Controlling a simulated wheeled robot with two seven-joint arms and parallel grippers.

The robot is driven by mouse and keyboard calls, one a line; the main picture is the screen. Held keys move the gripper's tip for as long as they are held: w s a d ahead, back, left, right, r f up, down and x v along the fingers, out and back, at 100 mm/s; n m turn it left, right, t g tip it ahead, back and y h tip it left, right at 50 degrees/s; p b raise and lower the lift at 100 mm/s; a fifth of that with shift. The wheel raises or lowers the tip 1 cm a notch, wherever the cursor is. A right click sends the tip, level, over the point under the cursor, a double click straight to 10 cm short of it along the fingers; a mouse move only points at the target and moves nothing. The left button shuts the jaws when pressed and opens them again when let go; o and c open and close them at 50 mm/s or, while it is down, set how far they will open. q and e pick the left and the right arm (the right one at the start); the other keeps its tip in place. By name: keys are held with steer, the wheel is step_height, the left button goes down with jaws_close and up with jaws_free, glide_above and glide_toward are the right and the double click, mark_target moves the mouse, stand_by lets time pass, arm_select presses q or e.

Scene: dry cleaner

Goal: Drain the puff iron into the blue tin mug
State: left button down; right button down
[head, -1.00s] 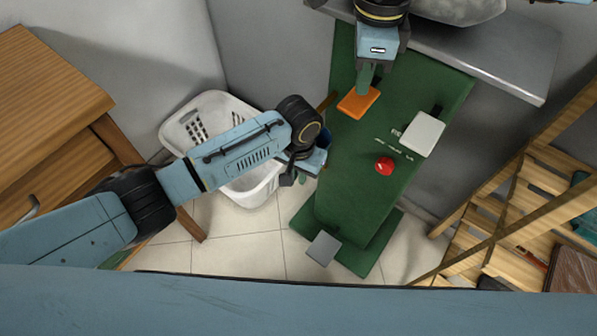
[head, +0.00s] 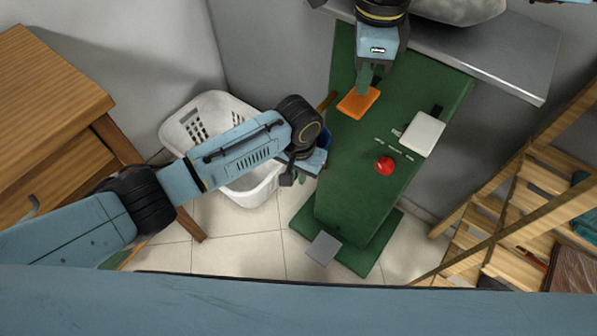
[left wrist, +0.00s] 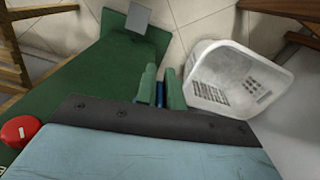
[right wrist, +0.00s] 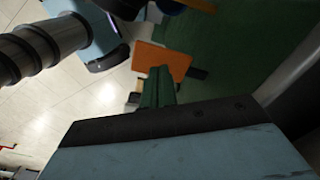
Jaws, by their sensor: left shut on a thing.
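The puff iron is a tall green machine (head: 355,180) with a red button (head: 385,166) and an orange plate (head: 358,102) near its top left. A brownish bar (head: 327,101) sticks out at its left side, beside the plate. My left gripper (head: 304,172) is at the machine's left side, shut on the blue mug (head: 325,139), which is mostly hidden; a strip of blue (left wrist: 160,93) shows between its fingers in the left wrist view. My right gripper (head: 367,80) is shut, its fingers over the orange plate (right wrist: 161,60); I cannot tell whether they touch it.
A white laundry basket (head: 266,188) stands on the floor behind my left arm. A wooden table (head: 50,85) is at the left and a slatted wooden rack (head: 520,195) at the right. A grey shelf (head: 490,55) lies behind the machine. A grey pedal (head: 323,248) is at its base.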

mark_target(359, 98)
steer(key=shift+f, duration=0.1)
stand_by(0.4)
steer(key=shift+f, duration=1.75)
stand_by(0.4)
stand_by(2.7)
steer(key=shift+r, duration=3.6)
step_height(359, 98, up, 12)
